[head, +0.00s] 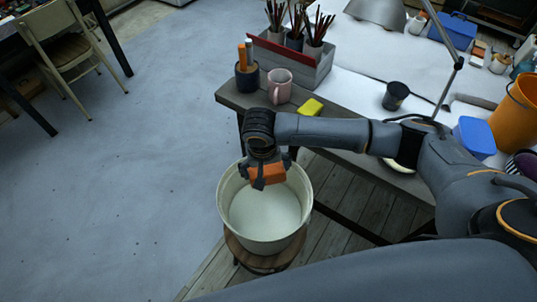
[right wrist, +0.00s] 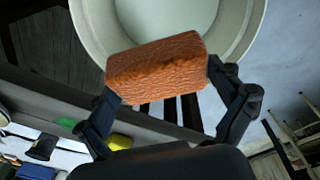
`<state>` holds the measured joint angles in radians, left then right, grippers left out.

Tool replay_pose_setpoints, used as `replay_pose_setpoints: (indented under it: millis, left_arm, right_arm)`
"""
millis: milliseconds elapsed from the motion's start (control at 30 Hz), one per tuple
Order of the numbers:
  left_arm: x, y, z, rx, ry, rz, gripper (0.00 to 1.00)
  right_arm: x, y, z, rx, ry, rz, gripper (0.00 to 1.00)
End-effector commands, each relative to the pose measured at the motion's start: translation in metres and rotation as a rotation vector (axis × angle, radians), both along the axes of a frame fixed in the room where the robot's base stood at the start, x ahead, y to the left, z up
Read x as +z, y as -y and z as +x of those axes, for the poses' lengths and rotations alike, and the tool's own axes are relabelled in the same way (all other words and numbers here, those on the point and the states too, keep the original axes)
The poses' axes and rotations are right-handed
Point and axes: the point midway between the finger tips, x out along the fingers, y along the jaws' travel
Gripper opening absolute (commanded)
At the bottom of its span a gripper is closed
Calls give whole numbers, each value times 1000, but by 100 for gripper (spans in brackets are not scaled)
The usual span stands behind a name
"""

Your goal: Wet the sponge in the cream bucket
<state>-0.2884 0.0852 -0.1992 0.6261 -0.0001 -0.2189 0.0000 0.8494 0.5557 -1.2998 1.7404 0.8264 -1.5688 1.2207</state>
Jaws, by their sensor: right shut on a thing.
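The orange-brown sponge (head: 268,174) is in my right gripper (head: 268,182), over the far part of the cream bucket's opening. In the right wrist view the sponge (right wrist: 158,66) sits between the two fingers of the right gripper (right wrist: 165,75), one at each end. The cream bucket (head: 226,203) stands on a round wooden stool (head: 262,262) and holds pale, milky liquid (head: 265,218). The bucket's rim also shows behind the sponge in the right wrist view (right wrist: 88,22). Whether the sponge touches the liquid is hard to tell. My left gripper is not in view.
The workbench (head: 232,98) lies just beyond the bucket, with a pink mug (head: 279,88), a yellow sponge (head: 311,107) and a dark cup (head: 395,96). An orange bucket (head: 515,115) stands at the right. The floor left of the bucket is clear.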

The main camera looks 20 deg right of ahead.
Motion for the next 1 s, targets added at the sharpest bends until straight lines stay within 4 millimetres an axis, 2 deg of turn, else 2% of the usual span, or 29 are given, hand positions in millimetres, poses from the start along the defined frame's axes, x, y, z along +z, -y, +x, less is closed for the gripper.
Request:
replay_pose_setpoints:
  millis: [100, 300, 500, 733, 1000]
  left_arm:
    - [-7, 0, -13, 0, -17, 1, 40]
    - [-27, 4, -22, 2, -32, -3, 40]
    - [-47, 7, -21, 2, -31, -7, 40]
    - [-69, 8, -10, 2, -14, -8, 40]
    - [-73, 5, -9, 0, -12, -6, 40]
  right_arm:
    - [-8, 0, -1, -1, -5, 0, 68]
    - [-24, 0, -1, 0, -3, -1, 68]
    - [-39, 0, 0, 0, -2, -1, 68]
    - [-57, 0, -1, 1, -3, -2, 68]
    - [-81, 0, -2, -1, -6, -1, 68]
